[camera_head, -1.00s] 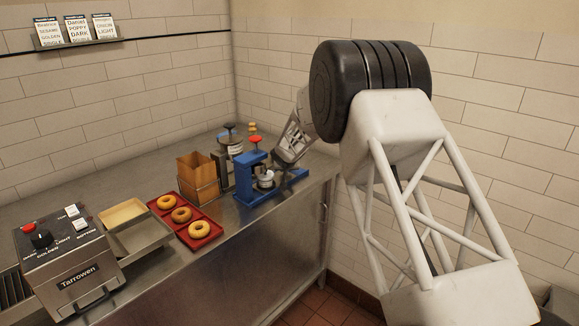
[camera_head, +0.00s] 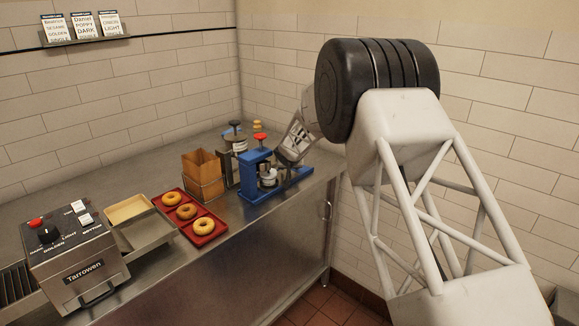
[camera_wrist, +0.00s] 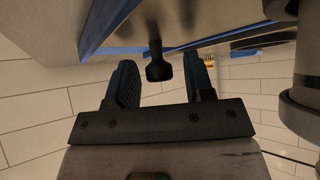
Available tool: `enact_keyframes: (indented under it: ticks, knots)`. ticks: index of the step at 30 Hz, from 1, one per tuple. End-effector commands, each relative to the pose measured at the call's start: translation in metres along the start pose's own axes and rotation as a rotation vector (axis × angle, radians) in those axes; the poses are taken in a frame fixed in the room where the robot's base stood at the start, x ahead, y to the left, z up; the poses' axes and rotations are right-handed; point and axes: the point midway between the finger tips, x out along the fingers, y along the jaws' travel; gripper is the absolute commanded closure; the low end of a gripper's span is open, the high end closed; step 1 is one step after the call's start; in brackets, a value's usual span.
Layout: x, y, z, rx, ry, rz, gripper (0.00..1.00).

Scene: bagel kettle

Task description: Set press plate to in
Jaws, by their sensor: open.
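The blue press (camera_head: 256,178) with a red knob on top stands near the right end of the steel counter. A pale round part sits in its opening; I cannot tell clearly which part is its plate. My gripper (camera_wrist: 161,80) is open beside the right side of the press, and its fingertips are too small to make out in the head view. In the wrist view a black knob on a short stem (camera_wrist: 158,68) lies between the two open fingers, with no clear contact. A blue edge of the press (camera_wrist: 108,27) shows beyond it.
A wooden holder (camera_head: 203,178) and a grey jar-like device (camera_head: 236,142) stand left of the press. A red tray (camera_head: 207,226) with 3 bagels lies nearer, beside a metal tray (camera_head: 148,232) and the toaster (camera_head: 75,262). The tiled wall is close behind.

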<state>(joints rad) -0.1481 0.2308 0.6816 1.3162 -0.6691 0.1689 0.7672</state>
Motion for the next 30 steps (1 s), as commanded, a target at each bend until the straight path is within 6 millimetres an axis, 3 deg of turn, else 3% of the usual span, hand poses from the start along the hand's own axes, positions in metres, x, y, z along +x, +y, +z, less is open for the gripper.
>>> enact_keyframes:
  ticks: [8,30]
  knots:
    - [-0.011,0.0,-0.001,0.0,0.001,0.0,0.52]
    - [-0.075,0.0,0.0,0.0,0.0,0.0,0.52]
